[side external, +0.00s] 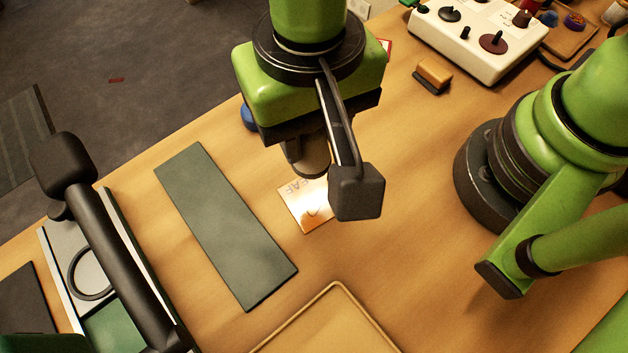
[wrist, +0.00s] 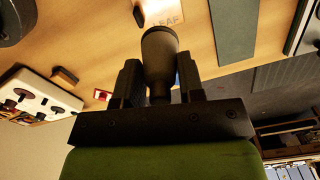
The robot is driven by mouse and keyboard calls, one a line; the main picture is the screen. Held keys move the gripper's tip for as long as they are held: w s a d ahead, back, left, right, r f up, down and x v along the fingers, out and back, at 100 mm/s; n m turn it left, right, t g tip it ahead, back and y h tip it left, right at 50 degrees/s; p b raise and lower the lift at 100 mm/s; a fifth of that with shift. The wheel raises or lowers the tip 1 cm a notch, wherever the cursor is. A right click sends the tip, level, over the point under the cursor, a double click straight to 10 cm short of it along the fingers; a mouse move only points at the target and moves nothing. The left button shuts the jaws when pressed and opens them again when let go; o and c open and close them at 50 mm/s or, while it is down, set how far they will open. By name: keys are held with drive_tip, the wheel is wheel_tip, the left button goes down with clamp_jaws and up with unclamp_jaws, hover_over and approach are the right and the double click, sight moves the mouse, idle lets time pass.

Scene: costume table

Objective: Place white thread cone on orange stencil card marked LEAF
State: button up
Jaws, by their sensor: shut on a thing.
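My gripper (wrist: 160,84) is shut on a cone-shaped thing (wrist: 160,50), which looks like the thread cone. It appears grey in the shade, and its narrow end is between the jaws. In the side external view the cone (side external: 309,160) shows under my gripper (side external: 300,145), partly hidden by it. The orange stencil card (side external: 304,208) lies on the table just below, with the end of LEAF legible and a bright patch on it. The card also shows in the wrist view (wrist: 160,12), partly covered by the cone. The cone appears held above the card's far edge; the exact gap is unclear.
A long grey-green strip (side external: 225,226) lies left of the card. A tray (side external: 337,287) is at the bottom. A brush-like block (side external: 433,76) and a white control box (side external: 478,40) are at upper right. A blue item (side external: 249,117) sits behind my gripper. A black bar (side external: 120,262) stands at left.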

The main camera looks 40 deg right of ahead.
wheel_tip(320, 180, down, 10)
drive_tip(key=shift+s+d+r, duration=0.1)
idle(0.4)
drive_tip(key=shift+f, duration=0.2)
drive_tip(key=o, duration=0.9)
wheel_tip(320, 180, up, 12)
drive_tip(key=shift+r, duration=0.2)
